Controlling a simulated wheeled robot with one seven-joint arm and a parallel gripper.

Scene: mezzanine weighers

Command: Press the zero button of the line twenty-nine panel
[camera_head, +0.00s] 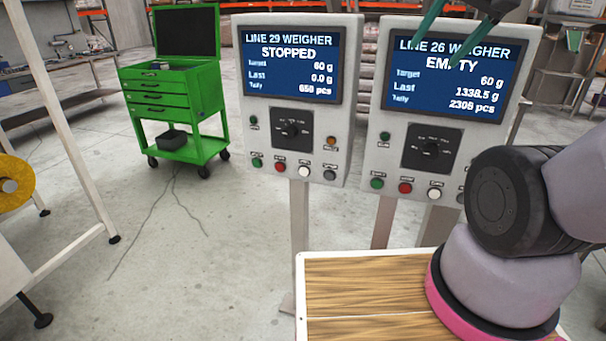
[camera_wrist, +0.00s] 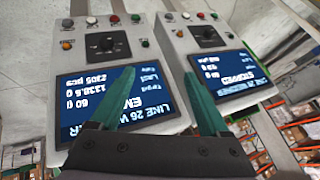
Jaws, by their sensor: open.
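The line 29 panel (camera_head: 357,60) stands upright left of the line 26 panel in the head view. Its screen (camera_head: 291,88) reads STOPPED, 60 g target, 0.0 g last. Below are a rotary knob (camera_head: 291,130) and a bottom row of green (camera_head: 256,162), red (camera_head: 280,167), white (camera_head: 305,171) and dark grey (camera_head: 330,175) buttons. An orange button (camera_head: 331,141) sits above the row. The button labels are too small to read. My gripper (camera_head: 432,56) is open and empty, in front of the line 26 screen. The wrist view shows the line 29 panel (camera_wrist: 181,60) upside down, right of my teal fingers (camera_wrist: 159,72).
The similar line 26 panel (camera_head: 372,125) reads EMPTY and stands close at the right. A wooden-topped surface (camera_head: 365,285) lies below the panels. A green tool cart (camera_head: 160,100) stands behind left.

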